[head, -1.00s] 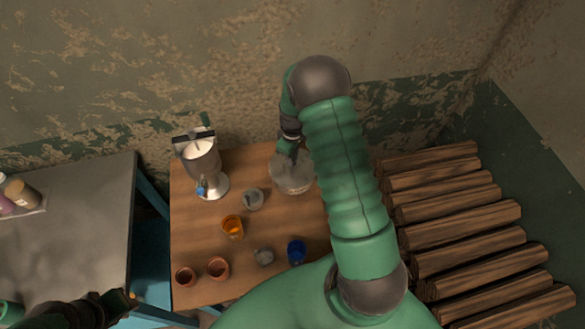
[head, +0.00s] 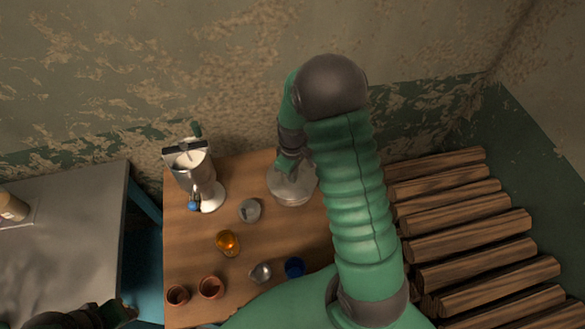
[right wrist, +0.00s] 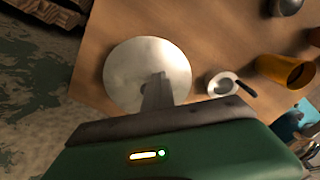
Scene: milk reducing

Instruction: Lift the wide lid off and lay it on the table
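The wide lid (right wrist: 128,70) is a round, pale metal disc, seen from above in the right wrist view. In the head view it lies on a round, glassy grey vessel (head: 292,192) at the back right of the wooden table (head: 225,270). My right gripper (right wrist: 157,84) is over the lid's middle with its fingers close together, apparently shut on the lid's handle; the fingers hide the handle itself. In the head view my right gripper (head: 287,172) is above the vessel. My left gripper (head: 125,312) is at the bottom left, dark and partly cut off, its fingers unclear.
A small grey pot (head: 250,210), an amber cup (head: 228,242), a blue cup (head: 294,267), a small metal jug (head: 261,272) and brown cups (head: 210,287) occupy the table. Bare wood lies between them.

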